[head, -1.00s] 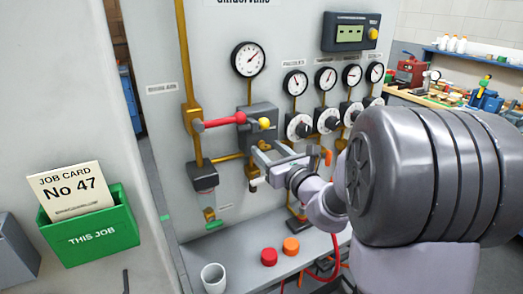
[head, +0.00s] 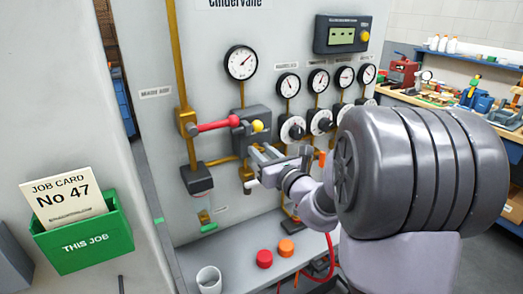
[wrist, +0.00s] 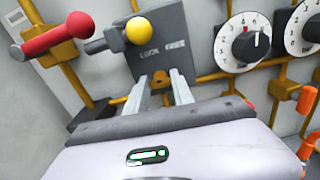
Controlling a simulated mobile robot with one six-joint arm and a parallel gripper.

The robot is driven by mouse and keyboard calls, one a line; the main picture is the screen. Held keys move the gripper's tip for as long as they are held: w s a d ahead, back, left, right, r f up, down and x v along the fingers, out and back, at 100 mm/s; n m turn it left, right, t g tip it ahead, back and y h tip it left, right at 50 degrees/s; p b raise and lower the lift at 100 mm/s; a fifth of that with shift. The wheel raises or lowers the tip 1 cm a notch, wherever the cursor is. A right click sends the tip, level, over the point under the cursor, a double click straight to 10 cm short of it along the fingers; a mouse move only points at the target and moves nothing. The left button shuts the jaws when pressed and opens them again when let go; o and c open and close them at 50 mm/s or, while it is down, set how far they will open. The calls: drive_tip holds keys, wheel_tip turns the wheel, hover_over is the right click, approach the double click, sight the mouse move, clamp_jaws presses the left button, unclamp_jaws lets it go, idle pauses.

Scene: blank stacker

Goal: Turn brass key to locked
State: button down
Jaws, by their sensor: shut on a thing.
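The brass key (wrist: 161,78) shows as a small brass piece between my fingertips in the wrist view, against the front of a dark grey lock box (wrist: 170,55). The box face carries the words LOCK and FREE, and a yellow knob (wrist: 139,30) sits at its upper left. My gripper (wrist: 160,86) is shut on the key, and its fingers hide part of it. In the head view my gripper (head: 260,158) is at the lower part of the lock box (head: 248,140); the key cannot be made out there. I cannot tell exactly which word the key points to.
A red lever (wrist: 57,36) stands out close to the left of the box. Dial knobs (wrist: 242,42) are to the right. Below, a shelf holds a white cup (head: 209,280), a red button (head: 264,259) and an orange button (head: 287,248). A red hose (head: 331,255) hangs below my arm.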

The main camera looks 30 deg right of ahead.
drive_tip(key=m+p, duration=0.2)
drive_tip(key=p, duration=0.1)
drive_tip(key=m+p, duration=0.1)
drive_tip(key=m, duration=0.1)
drive_tip(key=shift+r+p, duration=0.25)
drive_tip(key=shift+p, duration=0.1)
drive_tip(key=m+p, duration=0.5)
drive_tip(key=p, duration=0.1)
drive_tip(key=shift+p, duration=0.3)
drive_tip(key=m+p, duration=0.5)
drive_tip(key=p, duration=0.1)
drive_tip(key=shift+m, duration=0.3)
drive_tip(key=m+p, duration=0.2)
drive_tip(key=p, duration=0.1)
drive_tip(key=shift+f+m, duration=0.25)
drive_tip(key=shift+m, duration=0.15)
drive_tip(key=c, duration=1.1)
unclamp_jaws()
